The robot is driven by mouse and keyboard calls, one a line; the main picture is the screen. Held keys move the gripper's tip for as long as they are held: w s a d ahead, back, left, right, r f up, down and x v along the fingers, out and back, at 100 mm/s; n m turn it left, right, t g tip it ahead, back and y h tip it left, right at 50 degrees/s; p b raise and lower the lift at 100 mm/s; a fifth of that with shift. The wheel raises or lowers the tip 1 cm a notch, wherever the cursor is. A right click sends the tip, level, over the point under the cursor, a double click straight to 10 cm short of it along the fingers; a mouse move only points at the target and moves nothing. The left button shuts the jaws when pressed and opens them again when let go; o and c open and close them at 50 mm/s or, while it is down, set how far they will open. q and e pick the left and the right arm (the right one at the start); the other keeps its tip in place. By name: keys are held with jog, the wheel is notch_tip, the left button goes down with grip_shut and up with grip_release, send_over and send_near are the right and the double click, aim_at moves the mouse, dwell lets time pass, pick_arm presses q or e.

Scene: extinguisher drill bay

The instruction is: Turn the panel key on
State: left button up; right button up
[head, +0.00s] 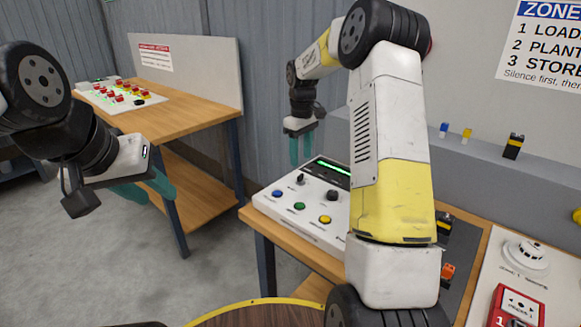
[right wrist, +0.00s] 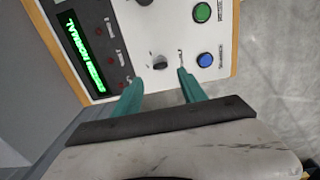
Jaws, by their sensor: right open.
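The white control panel (head: 290,215) stands on a wooden-topped bench. A small dark key switch (head: 300,179) is on its left part, behind the blue button. It shows in the right wrist view (right wrist: 160,62) just beyond and between the fingertips. My right gripper (head: 301,160) is open and empty, its teal fingers pointing down above the panel's back left. In the right wrist view its fingertips (right wrist: 160,73) are on either side of the key, apparently not touching it. My left gripper (head: 150,188) is open and empty, off to the left over the floor.
The panel also carries a green-lit display (head: 333,168), a dark knob (head: 328,195), and blue (head: 277,193), green (head: 299,206) and yellow (head: 325,219) buttons. My right arm hides the panel's right side. Another bench (head: 165,118) stands at the left. A red call point (head: 515,308) lies at right.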

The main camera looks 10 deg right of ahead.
aim_at(301, 172)
notch_tip(301, 172, down, 7)
jog(key=shift+r, duration=0.1)
dwell(0.3)
grip_shut()
